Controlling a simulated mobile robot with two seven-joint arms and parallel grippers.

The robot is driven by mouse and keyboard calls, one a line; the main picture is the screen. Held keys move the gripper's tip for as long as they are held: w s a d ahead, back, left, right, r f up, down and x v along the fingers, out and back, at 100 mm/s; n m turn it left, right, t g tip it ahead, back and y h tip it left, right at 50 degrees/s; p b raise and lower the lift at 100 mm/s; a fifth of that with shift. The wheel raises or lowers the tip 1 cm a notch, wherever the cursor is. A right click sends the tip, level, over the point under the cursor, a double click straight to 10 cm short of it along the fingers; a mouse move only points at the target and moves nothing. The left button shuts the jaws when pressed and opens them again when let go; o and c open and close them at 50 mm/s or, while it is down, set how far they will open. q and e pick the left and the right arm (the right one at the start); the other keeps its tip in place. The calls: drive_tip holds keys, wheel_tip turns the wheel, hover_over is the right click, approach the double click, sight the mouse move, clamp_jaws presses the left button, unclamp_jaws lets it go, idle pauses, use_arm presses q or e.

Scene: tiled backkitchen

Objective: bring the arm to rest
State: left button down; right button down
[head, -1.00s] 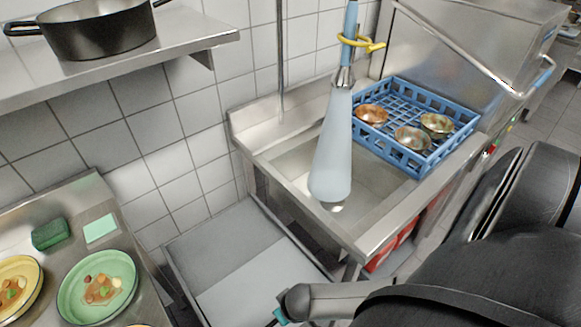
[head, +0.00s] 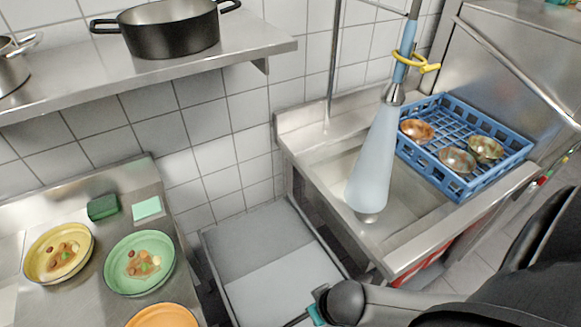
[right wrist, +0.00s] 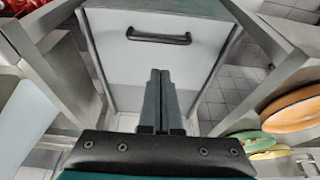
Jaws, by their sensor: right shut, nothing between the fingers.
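My right arm comes in from the lower right in the head view, low in front of the sink. Its gripper (right wrist: 160,75) shows in the right wrist view with both fingers together, shut and empty. The fingers point toward a pale front panel (right wrist: 120,60) with a dark bar handle (right wrist: 158,37) and appear apart from it. In the head view the gripper is mostly cut off by the bottom edge. My left gripper is in neither current view.
A steel sink (head: 407,261) with a hanging sprayer (head: 374,165) and a blue rack (head: 465,188) of bowls stands right. A counter with plates, including a green plate (head: 125,285), is left. A black pot (head: 172,32) sits on the shelf (head: 250,52).

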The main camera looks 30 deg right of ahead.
drive_tip(key=s+a+r+n, duration=0.1)
drive_tip(key=a+r, duration=0.1)
drive_tip(key=r, duration=0.5)
drive_tip(key=a+r+n, duration=0.1)
drive_tip(key=a+r, duration=0.2)
drive_tip(key=r, duration=0.3)
wheel_tip(320, 180, down, 34)
drive_tip(key=s+g+b, duration=0.1)
drive_tip(key=s+b, duration=0.2)
drive_tip(key=b, duration=0.9)
drive_tip(key=s+d+f+b, duration=0.1)
drive_tip(key=s+f+b, duration=0.4)
drive_tip(key=f, duration=0.7)
drive_tip(key=s+d+f+n+g+b, duration=0.1)
drive_tip(key=s+d+f+b, duration=0.1)
drive_tip(key=s+f+b, duration=0.3)
drive_tip(key=s+f, duration=0.4)
drive_tip(key=f, duration=0.2)
drive_tip(key=shift+s+f+g, duration=0.3)
drive_tip(key=shift+s+f, duration=0.1)
